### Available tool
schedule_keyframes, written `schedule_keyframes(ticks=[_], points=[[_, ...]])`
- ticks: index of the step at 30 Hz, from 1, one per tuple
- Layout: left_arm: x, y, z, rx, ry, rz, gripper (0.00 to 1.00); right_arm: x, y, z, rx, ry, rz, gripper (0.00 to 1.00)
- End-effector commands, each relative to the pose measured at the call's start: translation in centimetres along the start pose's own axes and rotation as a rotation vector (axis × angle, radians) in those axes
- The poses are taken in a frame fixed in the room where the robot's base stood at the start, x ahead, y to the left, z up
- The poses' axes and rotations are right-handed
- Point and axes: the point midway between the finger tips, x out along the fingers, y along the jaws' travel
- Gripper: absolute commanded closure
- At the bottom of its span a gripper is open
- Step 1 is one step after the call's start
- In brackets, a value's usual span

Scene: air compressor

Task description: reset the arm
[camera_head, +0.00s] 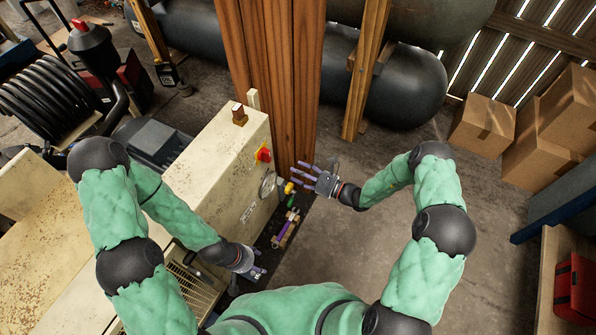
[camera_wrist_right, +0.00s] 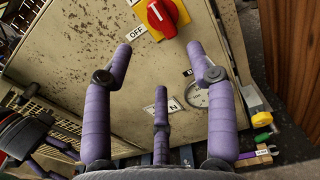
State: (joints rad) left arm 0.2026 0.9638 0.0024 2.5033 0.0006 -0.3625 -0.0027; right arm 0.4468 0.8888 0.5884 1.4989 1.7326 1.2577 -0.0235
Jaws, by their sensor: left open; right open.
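The air compressor's cream cabinet (camera_head: 222,165) stands left of centre, with a red rotary switch on a yellow plate (camera_head: 263,154) on its right face. In the right wrist view the red switch (camera_wrist_right: 162,15) sits at the top, beside an OFF label (camera_wrist_right: 137,33). My right gripper (camera_head: 302,176) is open and empty, apart from the cabinet face, near a round gauge (camera_head: 268,184). In the right wrist view its purple fingers spread in front of the panel, below the switch, and partly cover the gauge (camera_wrist_right: 196,95). My left gripper (camera_head: 255,268) is open and empty, low beside the cabinet's front corner.
A yellow valve (camera_head: 289,188) and several small tools (camera_head: 285,228) lie by the cabinet's base. A wooden post (camera_head: 270,60) rises behind it. Cardboard boxes (camera_head: 483,125) and a red toolbox (camera_head: 575,288) are at the right. The floor (camera_head: 340,255) between is clear.

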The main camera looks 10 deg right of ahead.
Motion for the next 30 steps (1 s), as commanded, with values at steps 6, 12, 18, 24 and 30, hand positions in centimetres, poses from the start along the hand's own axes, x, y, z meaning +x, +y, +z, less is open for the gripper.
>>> schedule_keyframes(ticks=[6,12,18,24,30], points=[[0.0,0.0,0.0,0.000,0.000,0.000,0.43,0.0,0.0,0.0,0.000,0.000,0.000,0.43],[0.0,0.0,0.0,0.000,0.000,0.000,0.43,0.2,1.5,-0.6,-0.004,0.038,0.051,0.43],[0.0,0.0,0.0,0.000,0.000,0.000,0.43,-1.3,10.6,-4.5,-0.067,0.268,0.359,0.43],[0.0,0.0,0.0,0.000,0.000,0.000,0.43,-7.7,19.5,-8.7,-0.289,0.539,0.758,0.43],[0.0,0.0,0.0,0.000,0.000,0.000,0.43,-14.6,22.6,-11.3,-0.649,0.715,1.077,0.43]])
